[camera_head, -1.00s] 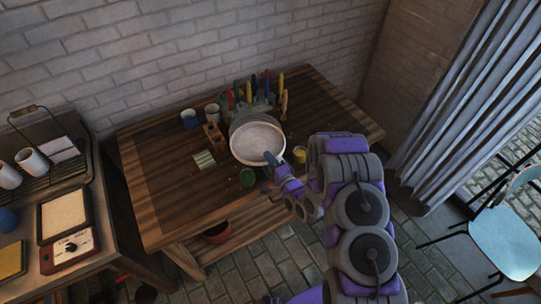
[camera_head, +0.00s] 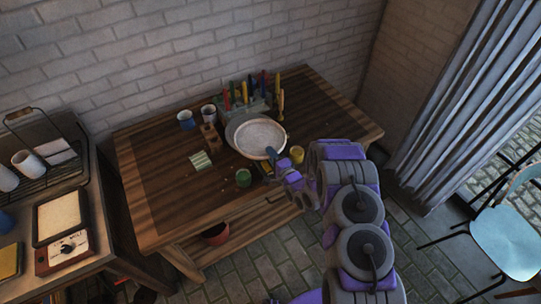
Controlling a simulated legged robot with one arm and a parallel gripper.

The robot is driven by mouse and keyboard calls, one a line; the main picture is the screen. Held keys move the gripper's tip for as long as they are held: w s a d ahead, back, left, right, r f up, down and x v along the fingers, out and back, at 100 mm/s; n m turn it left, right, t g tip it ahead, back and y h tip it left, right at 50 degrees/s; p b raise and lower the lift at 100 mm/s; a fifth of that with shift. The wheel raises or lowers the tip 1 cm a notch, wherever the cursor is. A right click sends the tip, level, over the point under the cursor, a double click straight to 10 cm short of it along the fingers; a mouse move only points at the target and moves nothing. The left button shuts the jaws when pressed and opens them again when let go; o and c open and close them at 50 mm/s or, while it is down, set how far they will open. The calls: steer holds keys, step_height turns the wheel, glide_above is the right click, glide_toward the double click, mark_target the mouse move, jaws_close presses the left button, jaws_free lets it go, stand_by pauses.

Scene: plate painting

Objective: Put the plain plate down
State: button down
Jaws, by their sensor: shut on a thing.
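The plain plate (camera_head: 261,136) is pale with a light rim and no pattern that I can see. My gripper (camera_head: 270,157) is shut on its near edge. The plate is over the middle of the wooden table (camera_head: 155,190), in front of the tool holder. Under or behind it, a grey round surface (camera_head: 233,130) shows at its left side. I cannot tell whether the plate touches what is beneath it.
A rack of coloured tools (camera_head: 246,100) stands behind the plate. Blue (camera_head: 187,120) and white (camera_head: 209,113) cups are at left rear. A green pot (camera_head: 243,177) and a yellow pot (camera_head: 297,154) stand near the plate. The table's left and right ends are mostly clear.

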steer(key=c, duration=1.3)
jaws_free()
steer(key=shift+a, duration=0.35)
steer(key=shift+o, duration=0.4)
steer(key=shift+a+f, duration=0.1)
steer(key=shift+a, duration=0.2)
steer(key=shift+s+d, duration=0.25)
steer(key=shift+d, duration=0.2)
steer(key=p+v, duration=0.1)
steer(key=v, duration=1)
steer(key=shift+s, duration=0.2)
steer(key=shift+d, duration=0.15)
